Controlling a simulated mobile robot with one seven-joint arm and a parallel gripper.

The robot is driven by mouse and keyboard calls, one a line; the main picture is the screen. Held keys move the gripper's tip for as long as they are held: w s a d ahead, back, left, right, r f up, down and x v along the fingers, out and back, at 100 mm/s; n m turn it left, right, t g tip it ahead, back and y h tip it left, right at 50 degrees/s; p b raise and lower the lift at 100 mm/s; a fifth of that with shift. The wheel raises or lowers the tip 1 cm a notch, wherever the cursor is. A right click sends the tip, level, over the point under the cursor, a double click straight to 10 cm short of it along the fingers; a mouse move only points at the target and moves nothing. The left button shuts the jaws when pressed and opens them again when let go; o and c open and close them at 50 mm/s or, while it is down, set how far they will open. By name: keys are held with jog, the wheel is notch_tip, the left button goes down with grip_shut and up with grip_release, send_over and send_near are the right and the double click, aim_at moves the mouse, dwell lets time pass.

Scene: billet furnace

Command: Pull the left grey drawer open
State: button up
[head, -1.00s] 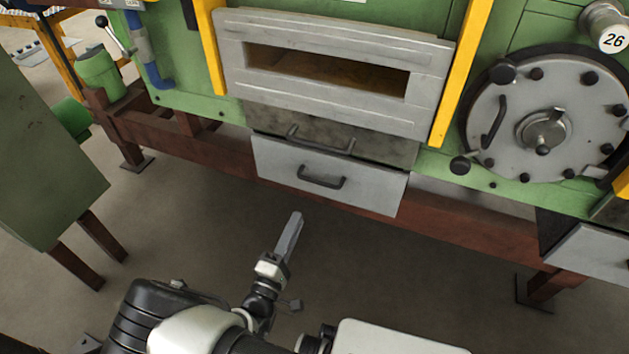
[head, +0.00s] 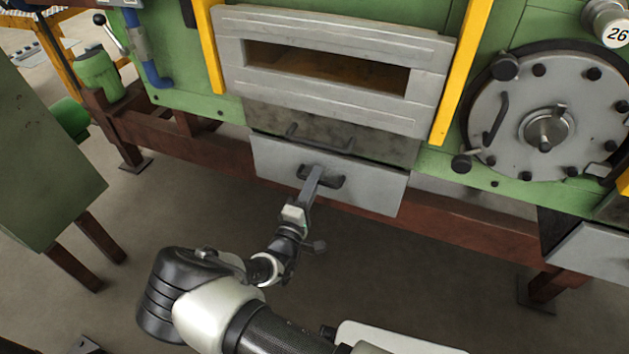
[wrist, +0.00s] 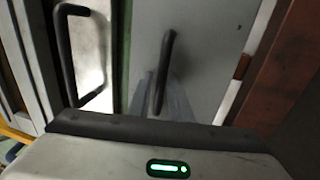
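The left grey drawer (head: 378,192) is under the furnace door, with a flat front and a dark bar handle (head: 340,183). Its front sticks out a little below a mottled darker panel. My gripper (head: 316,176) is at the middle of this handle. In the wrist view the handle (wrist: 165,65) runs between my two grey fingers (wrist: 160,95), one on each side of it. The fingers look apart, and I cannot make out firm contact. The drawer front also shows in the wrist view (wrist: 205,60).
A second dark handle (head: 320,143) sits just above, on the darker panel (head: 385,150). Another grey drawer (head: 598,252) is at the far right. A red-brown frame beam (head: 470,227) runs behind and below. A green cabinet (head: 45,170) stands left. The floor before the drawer is clear.

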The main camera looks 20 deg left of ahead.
grip_shut()
